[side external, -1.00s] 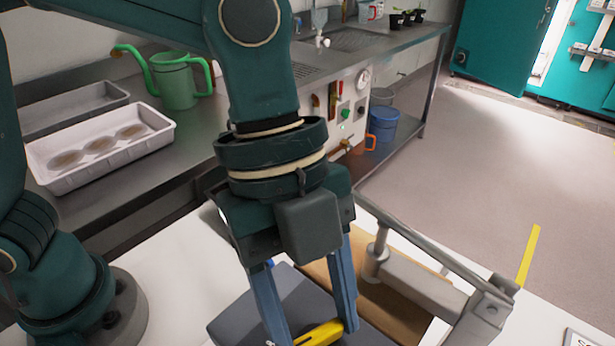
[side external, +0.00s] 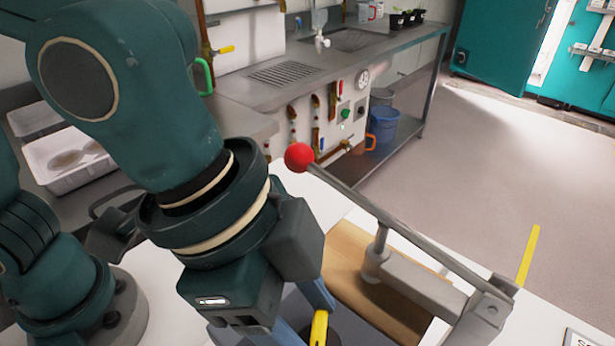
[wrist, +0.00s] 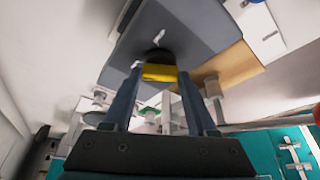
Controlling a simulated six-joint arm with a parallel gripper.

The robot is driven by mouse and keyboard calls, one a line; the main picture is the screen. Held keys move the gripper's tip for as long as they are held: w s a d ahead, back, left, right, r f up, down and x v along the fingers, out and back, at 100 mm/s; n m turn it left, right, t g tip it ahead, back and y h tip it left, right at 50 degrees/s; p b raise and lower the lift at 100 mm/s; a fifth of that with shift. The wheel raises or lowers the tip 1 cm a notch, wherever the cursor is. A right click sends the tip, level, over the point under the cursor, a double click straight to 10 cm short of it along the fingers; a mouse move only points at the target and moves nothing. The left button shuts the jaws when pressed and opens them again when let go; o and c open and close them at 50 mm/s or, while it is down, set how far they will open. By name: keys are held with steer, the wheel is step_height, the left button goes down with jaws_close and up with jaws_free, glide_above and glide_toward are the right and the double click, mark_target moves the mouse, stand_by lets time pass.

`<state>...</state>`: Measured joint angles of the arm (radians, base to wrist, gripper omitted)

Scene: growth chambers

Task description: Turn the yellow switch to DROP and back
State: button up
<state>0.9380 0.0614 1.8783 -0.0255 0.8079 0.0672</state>
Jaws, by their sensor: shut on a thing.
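The yellow switch (side external: 319,328) is a bar-shaped handle on top of a dark grey box (side external: 345,325) at the bottom of the side view. In the wrist view the yellow switch (wrist: 160,73) sits between my fingertips, on a round black base. My gripper (side external: 306,326) points down at the box and is shut on the switch, with one finger on each side. The grey box top (wrist: 190,30) has small white markings near the switch, too small to read. In the side view my gripper hides most of the box.
A lever with a red ball (side external: 298,157) rises close to the right of my wrist, over a wooden board (side external: 350,265). A metal sink bench (side external: 270,85) with a white tray (side external: 65,165) stands behind. The floor at right is clear.

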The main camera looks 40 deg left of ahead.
steer(key=shift+n+t+y, duration=0.3)
steer(key=shift+n, duration=0.8)
steer(key=o, duration=1.4)
steer(key=shift+c, duration=0.2)
steer(key=shift+v, duration=2.6)
